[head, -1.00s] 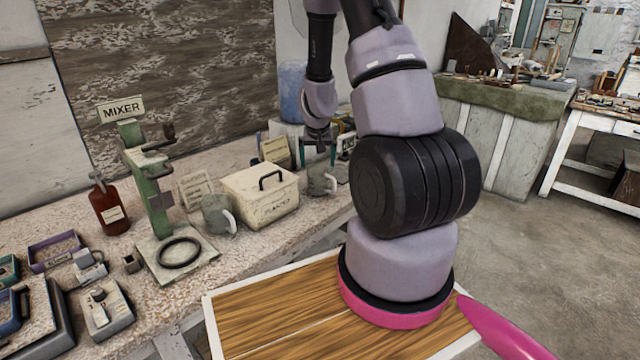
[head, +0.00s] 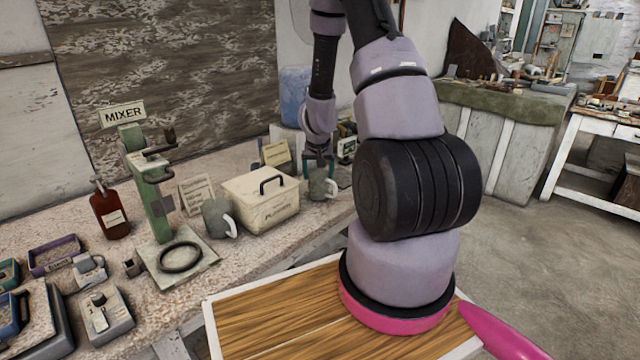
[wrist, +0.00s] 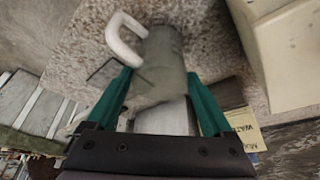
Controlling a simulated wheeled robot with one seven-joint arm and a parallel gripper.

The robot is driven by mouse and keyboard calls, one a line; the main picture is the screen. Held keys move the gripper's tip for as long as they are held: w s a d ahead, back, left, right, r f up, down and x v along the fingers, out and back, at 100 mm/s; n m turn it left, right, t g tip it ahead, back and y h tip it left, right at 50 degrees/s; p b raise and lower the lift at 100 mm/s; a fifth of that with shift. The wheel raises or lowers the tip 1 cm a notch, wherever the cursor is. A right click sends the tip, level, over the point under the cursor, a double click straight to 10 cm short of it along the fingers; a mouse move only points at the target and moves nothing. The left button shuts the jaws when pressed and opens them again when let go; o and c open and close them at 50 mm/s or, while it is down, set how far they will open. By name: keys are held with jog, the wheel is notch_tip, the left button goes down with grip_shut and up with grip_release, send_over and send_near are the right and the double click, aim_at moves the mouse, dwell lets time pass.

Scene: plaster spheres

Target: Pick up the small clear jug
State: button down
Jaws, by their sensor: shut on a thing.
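The small jug (head: 319,188) is grey-green with a white handle and stands upright on the bench, just right of the white lidded box. My gripper (head: 319,171) reaches down on it from above, its teal fingers on either side of the body. In the wrist view the jug (wrist: 164,55) lies between the two fingers of my gripper (wrist: 160,76), its handle at upper left. The fingers are shut on it. I see no clear gap under the jug. A similar grey jug (head: 216,217) with a white handle stands left of the box.
The white box (head: 262,205) with a dark handle stands close beside the held jug; it also shows in the wrist view (wrist: 285,50). Small cards (head: 276,154) stand behind. The green mixer stand (head: 157,205) and red bottle (head: 110,210) are further left.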

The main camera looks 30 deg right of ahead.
notch_tip(320, 180, up, 10)
dwell(0.7)
